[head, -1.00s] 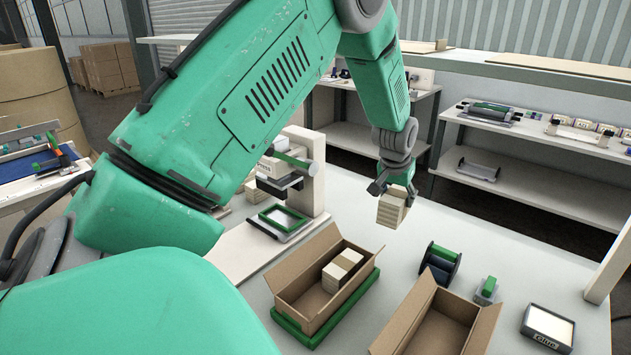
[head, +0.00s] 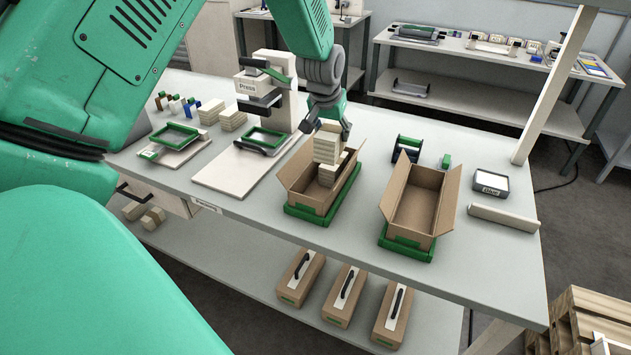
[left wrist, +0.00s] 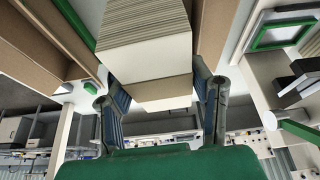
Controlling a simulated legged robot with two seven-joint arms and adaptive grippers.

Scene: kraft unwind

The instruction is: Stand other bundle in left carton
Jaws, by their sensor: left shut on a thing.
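My left gripper (head: 328,118) is shut on a cream paper bundle (head: 328,146) and holds it upright at the left carton (head: 341,190). The held bundle also shows in the left wrist view (left wrist: 146,38), between the two fingers (left wrist: 160,95). The left carton is open, brown, and sits on a green base. Another bundle (head: 327,174) shows inside it, just below the held one. Whether the held bundle touches it or the carton floor is hidden. The right carton (head: 414,203) stands open and empty on its own green base. My right gripper is not in view.
A press (head: 266,95) and green-framed trays (head: 175,136) stand left of the cartons, with a stack of bundles (head: 232,120). A dark spool holder (head: 407,148) and a glue pad (head: 491,183) lie behind and right. Closed cartons (head: 343,294) sit on the lower shelf.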

